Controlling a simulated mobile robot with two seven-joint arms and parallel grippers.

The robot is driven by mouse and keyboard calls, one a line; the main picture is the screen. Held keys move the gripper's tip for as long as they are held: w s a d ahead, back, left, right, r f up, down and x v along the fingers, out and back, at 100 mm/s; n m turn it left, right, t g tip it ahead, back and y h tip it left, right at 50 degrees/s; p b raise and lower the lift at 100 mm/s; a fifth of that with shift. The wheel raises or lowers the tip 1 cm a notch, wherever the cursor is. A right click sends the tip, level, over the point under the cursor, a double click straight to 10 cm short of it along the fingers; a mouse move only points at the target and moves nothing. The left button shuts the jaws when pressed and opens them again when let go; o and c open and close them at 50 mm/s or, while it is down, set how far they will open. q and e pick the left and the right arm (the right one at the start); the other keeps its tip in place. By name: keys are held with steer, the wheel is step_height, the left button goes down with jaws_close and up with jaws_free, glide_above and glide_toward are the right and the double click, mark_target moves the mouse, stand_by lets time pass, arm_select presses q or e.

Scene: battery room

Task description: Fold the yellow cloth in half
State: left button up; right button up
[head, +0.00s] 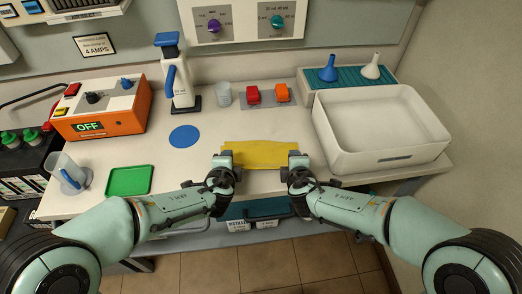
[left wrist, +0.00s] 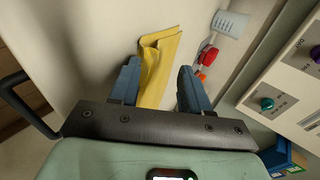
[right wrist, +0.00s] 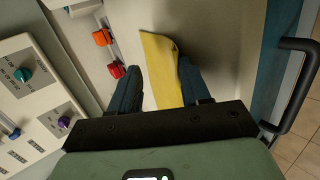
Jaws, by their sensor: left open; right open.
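The yellow cloth (head: 260,155) lies on the white counter near its front edge as a narrow strip running left to right. In the left wrist view its near end (left wrist: 157,65) shows two layers, one over the other, with a small gap between them. My left gripper (head: 225,160) is open at the cloth's left end, with the cloth between its fingers. My right gripper (head: 294,161) is open at the right end, and in the right wrist view the cloth (right wrist: 160,65) lies between its fingers. Parts of both cloth ends are hidden by the grippers.
A blue disc (head: 185,136) and a green tray (head: 129,181) lie to the left. A large white basin (head: 385,160) stands close on the right.

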arm_select(q)
steer(key=s+r, duration=0.6)
steer(key=r, duration=0.2)
steer(key=shift+r, duration=0.4)
arm_select(e)
steer(key=s+r, duration=0.6)
steer(key=r, duration=0.2)
steer(key=shift+r, duration=0.4)
